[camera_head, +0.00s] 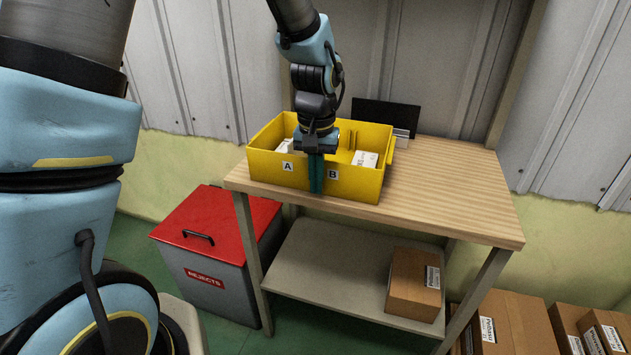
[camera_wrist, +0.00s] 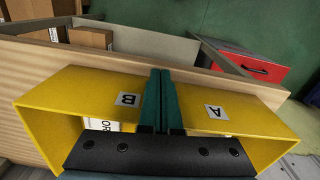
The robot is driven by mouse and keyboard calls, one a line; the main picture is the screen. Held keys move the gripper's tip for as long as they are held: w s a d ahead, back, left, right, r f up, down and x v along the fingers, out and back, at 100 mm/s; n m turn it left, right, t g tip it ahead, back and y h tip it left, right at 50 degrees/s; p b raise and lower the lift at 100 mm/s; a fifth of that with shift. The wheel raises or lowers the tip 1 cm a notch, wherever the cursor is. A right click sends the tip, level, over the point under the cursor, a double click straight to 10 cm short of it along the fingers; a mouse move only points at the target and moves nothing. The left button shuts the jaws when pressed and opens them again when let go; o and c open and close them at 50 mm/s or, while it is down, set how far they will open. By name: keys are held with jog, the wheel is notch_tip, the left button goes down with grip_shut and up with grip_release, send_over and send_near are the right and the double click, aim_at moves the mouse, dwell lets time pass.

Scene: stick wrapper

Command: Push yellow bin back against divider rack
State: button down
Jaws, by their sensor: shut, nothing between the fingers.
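The yellow bin (camera_head: 354,185) stands on the wooden table, near its left end, with labels A and B on its front wall. White items lie inside both of its compartments. It also shows in the wrist view (camera_wrist: 75,90). My gripper (camera_head: 316,190) is shut and empty, pointing down at the middle of the bin's front wall, between the two labels. Its green fingers also show in the wrist view (camera_wrist: 158,75); whether they touch the wall I cannot tell. A dark upright panel (camera_head: 385,115) stands behind the bin and may be the divider rack; its lower part is hidden.
The wooden table (camera_head: 460,200) is bare right of the bin. A red-lidded rejects box (camera_head: 215,225) stands at left below the table. A cardboard box (camera_head: 412,285) sits on the lower shelf (camera_head: 325,265), and more boxes (camera_head: 515,325) stand at lower right.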

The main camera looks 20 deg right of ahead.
jog(key=shift+w+d+p, duration=0.3)
jog(key=shift+w+d, duration=0.55)
jog(key=shift+w, duration=0.25)
jog(key=shift+w+d+p, duration=0.25)
jog(key=shift+w+d, duration=0.6)
jog(key=shift+w, duration=0.25)
